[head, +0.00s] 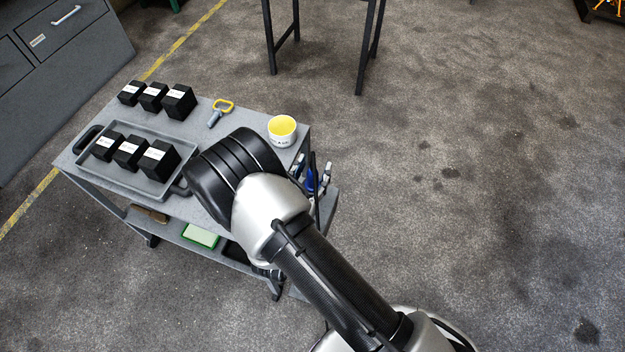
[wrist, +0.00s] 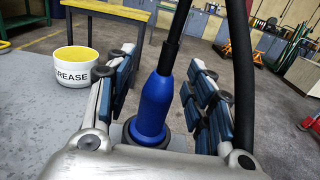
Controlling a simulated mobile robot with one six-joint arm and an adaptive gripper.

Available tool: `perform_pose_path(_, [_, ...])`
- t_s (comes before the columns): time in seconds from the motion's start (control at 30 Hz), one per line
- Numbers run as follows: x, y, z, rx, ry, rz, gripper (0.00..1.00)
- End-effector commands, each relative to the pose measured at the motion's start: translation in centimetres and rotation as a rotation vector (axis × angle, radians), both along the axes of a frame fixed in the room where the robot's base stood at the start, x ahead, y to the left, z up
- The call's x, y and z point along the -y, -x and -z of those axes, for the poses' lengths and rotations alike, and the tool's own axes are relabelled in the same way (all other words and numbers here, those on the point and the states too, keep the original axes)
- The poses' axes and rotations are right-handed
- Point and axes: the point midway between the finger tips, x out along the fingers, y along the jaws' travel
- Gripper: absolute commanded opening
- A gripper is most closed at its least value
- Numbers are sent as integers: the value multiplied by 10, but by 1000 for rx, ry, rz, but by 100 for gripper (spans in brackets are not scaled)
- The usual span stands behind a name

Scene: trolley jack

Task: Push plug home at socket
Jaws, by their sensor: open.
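The blue plug (wrist: 152,108) stands roughly upright in the wrist view, with a black cable (wrist: 181,25) rising from its top. My gripper (wrist: 162,75) is open, one finger on each side of the plug, with visible gaps. The plug's lower end meets a dark ring (wrist: 150,138) at its base. My gripper's body hides what is below, so I cannot tell how deep the plug sits or see the socket. In the head view, the plug (head: 310,181) shows as a small blue patch between the fingers of my gripper (head: 313,172), beside the trolley's right end.
The grey trolley (head: 227,113) carries a tray (head: 119,178) of black boxes, more black boxes behind, and a yellow-handled pin (head: 221,110). A white grease tub (head: 282,131) stands near its right corner, left of my gripper in the wrist view (wrist: 76,82). Open floor lies right.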

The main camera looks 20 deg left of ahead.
Motion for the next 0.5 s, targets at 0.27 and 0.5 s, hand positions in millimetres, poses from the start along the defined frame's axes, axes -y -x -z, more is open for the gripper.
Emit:
perform_pose_path(0.27, [0, 0, 0, 0, 0, 0, 36])
perform_pose_path(0.5, [0, 1, 0, 0, 1, 1, 20])
